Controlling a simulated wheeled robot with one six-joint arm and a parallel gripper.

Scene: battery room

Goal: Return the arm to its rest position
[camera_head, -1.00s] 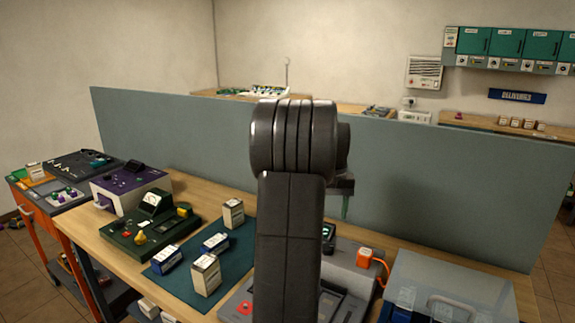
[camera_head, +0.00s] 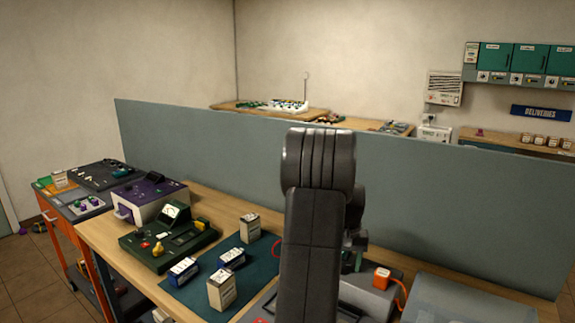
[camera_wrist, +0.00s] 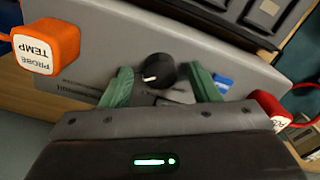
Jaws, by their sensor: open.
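My arm rises in the middle of the head view, in front of the bench. My gripper shows beyond it as a small green finger (camera_head: 358,261), mostly hidden by the arm. In the wrist view my gripper (camera_wrist: 160,80) has its two green fingers spread apart with nothing held between them. Behind the gap is a grey device (camera_wrist: 95,40) with a black knob (camera_wrist: 159,70). An orange block marked PROBE TEMP (camera_wrist: 46,46) is at the upper left, and a red block (camera_wrist: 268,108) is at the right.
The bench holds a teal mat (camera_head: 262,268) with several small battery boxes, a green tester (camera_head: 168,240), a purple device (camera_head: 150,200) and a clear bin (camera_head: 465,302). The orange block (camera_head: 382,277) sits by its cable. A grey partition (camera_head: 450,210) stands behind the bench.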

